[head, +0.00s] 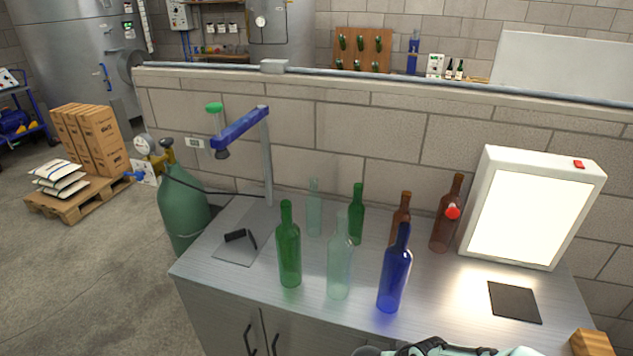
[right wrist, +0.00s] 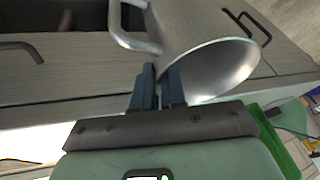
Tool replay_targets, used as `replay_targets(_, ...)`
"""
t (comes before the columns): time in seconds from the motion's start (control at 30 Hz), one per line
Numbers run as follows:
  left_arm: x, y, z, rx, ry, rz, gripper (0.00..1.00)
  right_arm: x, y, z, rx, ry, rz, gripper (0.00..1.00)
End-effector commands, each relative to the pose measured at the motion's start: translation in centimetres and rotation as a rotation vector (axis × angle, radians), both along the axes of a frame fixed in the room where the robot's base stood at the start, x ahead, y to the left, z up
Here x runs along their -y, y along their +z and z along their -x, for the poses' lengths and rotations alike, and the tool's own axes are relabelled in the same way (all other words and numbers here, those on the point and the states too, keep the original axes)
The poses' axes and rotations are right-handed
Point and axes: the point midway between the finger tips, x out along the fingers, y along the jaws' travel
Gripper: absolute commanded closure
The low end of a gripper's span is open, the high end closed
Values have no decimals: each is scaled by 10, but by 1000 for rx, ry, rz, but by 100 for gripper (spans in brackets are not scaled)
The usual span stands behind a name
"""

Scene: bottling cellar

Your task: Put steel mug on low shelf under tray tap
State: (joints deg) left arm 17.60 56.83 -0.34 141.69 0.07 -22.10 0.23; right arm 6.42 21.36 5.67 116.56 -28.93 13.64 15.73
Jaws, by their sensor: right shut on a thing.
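The steel mug (right wrist: 190,32) shows in the right wrist view, tilted, with its wide mouth toward the lower right and a handle (right wrist: 122,30) at its left. My right gripper (right wrist: 159,88) is shut on the mug; the fingers cover the exact point of contact. In the head view only part of my pale green right arm shows at the bottom edge, and the mug is out of sight there. My left gripper is in neither view. I see no low shelf and no tray tap that I can make out.
A steel counter (head: 232,290) carries several glass bottles, including a blue one (head: 394,272), a light box (head: 532,207) and a dark pad (head: 514,302). A blue-armed stand (head: 268,165) rises at its back left. A green gas cylinder (head: 183,210) stands left. Cabinet handles (right wrist: 22,48) lie near the mug.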

Motion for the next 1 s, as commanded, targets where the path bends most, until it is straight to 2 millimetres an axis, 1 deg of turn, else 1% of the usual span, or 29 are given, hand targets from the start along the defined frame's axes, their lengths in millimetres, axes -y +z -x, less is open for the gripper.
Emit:
replay_targets(0.1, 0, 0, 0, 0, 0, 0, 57, 2, 2, -1, 3, -6, 0, 100)
replay_targets(0.13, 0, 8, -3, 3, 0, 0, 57, 1, 12, -4, 7, -4, 0, 100)
replay_targets(0.17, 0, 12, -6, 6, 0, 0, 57, 1, 17, -5, 9, -4, 0, 100)
replay_targets(0.23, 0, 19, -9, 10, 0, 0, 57, 1, 25, -8, 14, -5, 0, 100)
replay_targets(0.3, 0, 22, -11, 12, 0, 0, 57, 1, 28, -9, 16, -6, 1, 100)
replay_targets(1.0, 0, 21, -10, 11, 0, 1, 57, 2, 28, -8, 15, -8, 1, 100)
